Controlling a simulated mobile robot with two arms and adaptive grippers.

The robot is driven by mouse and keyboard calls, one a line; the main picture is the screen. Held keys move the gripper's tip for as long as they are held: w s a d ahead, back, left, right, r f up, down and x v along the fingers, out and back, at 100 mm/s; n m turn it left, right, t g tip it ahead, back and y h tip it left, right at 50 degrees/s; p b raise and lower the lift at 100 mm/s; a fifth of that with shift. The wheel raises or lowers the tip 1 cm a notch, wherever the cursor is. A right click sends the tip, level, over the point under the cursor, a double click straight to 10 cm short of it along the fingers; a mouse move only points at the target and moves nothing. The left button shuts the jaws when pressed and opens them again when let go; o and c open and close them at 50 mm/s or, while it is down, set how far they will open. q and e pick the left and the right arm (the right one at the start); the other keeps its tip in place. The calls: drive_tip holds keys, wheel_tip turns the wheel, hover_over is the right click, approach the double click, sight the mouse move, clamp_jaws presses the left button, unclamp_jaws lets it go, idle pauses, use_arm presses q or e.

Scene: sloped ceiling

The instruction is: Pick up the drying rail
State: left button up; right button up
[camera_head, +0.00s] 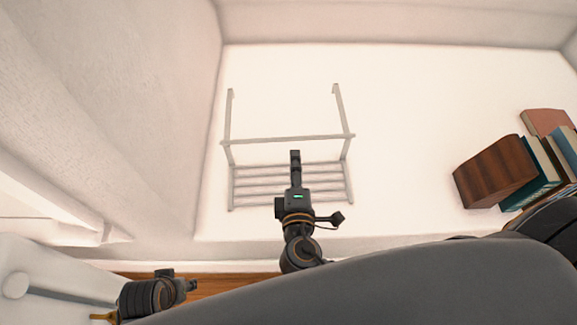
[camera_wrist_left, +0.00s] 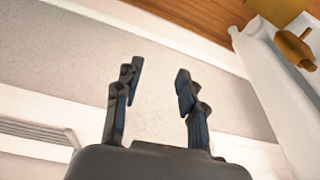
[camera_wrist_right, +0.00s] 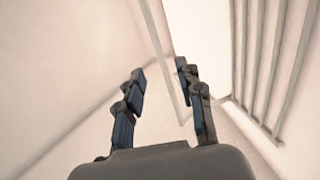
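The drying rail (camera_head: 285,139) is a pale rack with several parallel slats, a cross bar and two long side arms. It is on the white surface at the middle left of the head view. My right gripper (camera_head: 295,155) is over the slats, just short of the cross bar. In the right wrist view its fingers (camera_wrist_right: 161,80) are apart, with a thin bar of the rail (camera_wrist_right: 160,55) showing beyond and between them. The slats show at the right there. I cannot tell whether they touch. My left gripper (camera_wrist_left: 158,80) is open and empty, low at the left in the head view.
Several books (camera_head: 540,172) and a brown wooden block (camera_head: 495,172) stand at the right of the white surface. A pale wall (camera_head: 150,100) rises close to the left of the rail. The surface between rail and books is clear.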

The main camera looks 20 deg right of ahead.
sight(292, 140)
drive_tip(key=x, duration=0.9)
drive_tip(key=shift+w+a, duration=0.1)
drive_tip(key=shift+w, duration=0.3)
clamp_jaws()
